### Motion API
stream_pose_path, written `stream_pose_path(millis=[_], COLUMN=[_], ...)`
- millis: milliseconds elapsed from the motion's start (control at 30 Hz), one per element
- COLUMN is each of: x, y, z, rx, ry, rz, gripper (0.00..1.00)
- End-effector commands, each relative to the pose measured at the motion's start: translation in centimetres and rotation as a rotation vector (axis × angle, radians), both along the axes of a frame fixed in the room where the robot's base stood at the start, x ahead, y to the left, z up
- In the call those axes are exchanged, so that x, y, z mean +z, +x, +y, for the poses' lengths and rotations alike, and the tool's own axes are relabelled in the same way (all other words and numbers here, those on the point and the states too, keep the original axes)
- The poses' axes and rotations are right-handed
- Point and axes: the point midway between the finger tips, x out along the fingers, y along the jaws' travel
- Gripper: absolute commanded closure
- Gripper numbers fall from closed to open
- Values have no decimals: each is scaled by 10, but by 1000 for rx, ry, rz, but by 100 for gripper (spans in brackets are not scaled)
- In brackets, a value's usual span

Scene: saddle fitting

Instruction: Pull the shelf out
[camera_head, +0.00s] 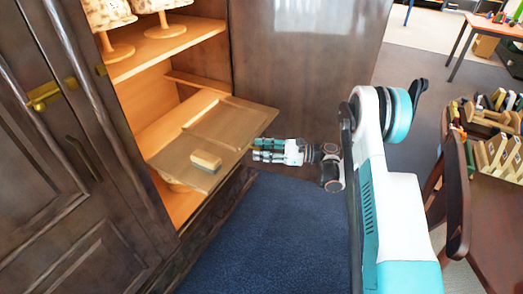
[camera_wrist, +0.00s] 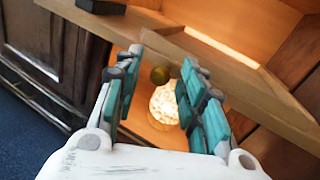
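The wooden shelf (camera_head: 240,116) sticks out of the open cabinet, with a recessed panel in its top. Its front edge also shows in the wrist view (camera_wrist: 112,25). A small brush-like block (camera_head: 206,160) lies on it near the front left. My gripper (camera_head: 255,149) is at the shelf's front edge, low and towards the right. In the wrist view my gripper (camera_wrist: 163,60) has its teal fingers spread apart. A round brass knob (camera_wrist: 160,75) shows between them; I cannot tell whether they touch it.
Above, a fixed shelf (camera_head: 165,47) holds two patterned round-based objects. A pale patterned round thing (camera_wrist: 165,103) sits below the shelf. The cabinet's left door (camera_head: 55,180) and a dark panel (camera_head: 300,75) flank the opening. Blue carpet (camera_head: 270,235) is clear; a chair (camera_head: 455,190) stands right.

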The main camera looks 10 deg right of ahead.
Motion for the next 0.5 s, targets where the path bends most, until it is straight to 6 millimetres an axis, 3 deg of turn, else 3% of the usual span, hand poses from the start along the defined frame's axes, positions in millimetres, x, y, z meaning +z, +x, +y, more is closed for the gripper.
stream_pose_path(millis=[167, 500], x=[0, 0], y=[-6, -25], z=[-22, -87], rx=[-4, -4], ry=[0, 0], rz=[0, 0], gripper=[63, 63])
